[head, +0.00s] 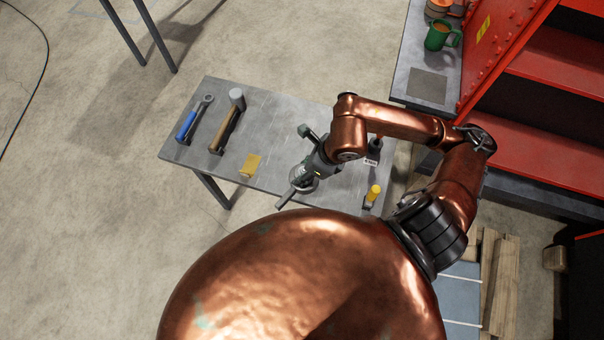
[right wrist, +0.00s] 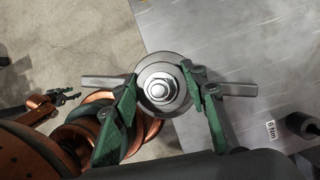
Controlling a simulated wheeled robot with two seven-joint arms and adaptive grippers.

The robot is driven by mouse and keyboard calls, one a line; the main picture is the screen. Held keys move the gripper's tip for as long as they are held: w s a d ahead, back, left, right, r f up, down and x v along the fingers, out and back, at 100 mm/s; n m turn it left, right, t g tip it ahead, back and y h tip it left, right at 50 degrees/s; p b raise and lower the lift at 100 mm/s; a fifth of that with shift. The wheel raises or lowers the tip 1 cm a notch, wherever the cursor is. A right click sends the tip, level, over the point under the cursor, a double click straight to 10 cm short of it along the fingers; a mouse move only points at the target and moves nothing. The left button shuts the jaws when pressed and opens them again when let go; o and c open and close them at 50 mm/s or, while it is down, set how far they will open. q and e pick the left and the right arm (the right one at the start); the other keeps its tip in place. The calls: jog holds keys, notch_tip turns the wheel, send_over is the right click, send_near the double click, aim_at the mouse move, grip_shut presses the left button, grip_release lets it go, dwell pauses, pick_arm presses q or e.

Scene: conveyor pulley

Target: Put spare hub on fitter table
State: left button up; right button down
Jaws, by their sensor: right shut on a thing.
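The spare hub (right wrist: 160,86) is a grey round piece with a bright hex nut in its middle and a grey bar sticking out on each side. My right gripper (right wrist: 160,80) is shut on it, with green fingers on both sides in the right wrist view. In the head view the hub (head: 303,184) shows partly behind my right gripper (head: 304,178), over the grey fitter table (head: 280,120) near its front edge. I cannot tell whether it touches the top. A small copper arm end at the left of the right wrist view looks like my left gripper (right wrist: 68,96); its fingers are unclear.
A yellow-topped tool (head: 373,194) and a 6 Nm label (right wrist: 271,130) are at the right.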

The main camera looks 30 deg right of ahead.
jog(key=shift+w+d+f, duration=1)
jog(key=shift+w+f, duration=0.45)
jog(key=shift+w, duration=0.2)
jog(key=shift+w+d+f, duration=1)
jog(key=shift+w+f, duration=0.45)
jog(key=shift+w, duration=0.25)
jog(key=shift+w+d+f, duration=1)
jog(key=shift+w+f, duration=0.45)
jog(key=shift+w, duration=0.2)
jog(key=shift+f, duration=1.55)
jog(key=shift+f, duration=0.15)
jog(key=c, duration=1.2)
grip_release()
jog(key=shift+o, duration=0.2)
jog(key=v, duration=1.2)
jog(key=shift+p, duration=0.4)
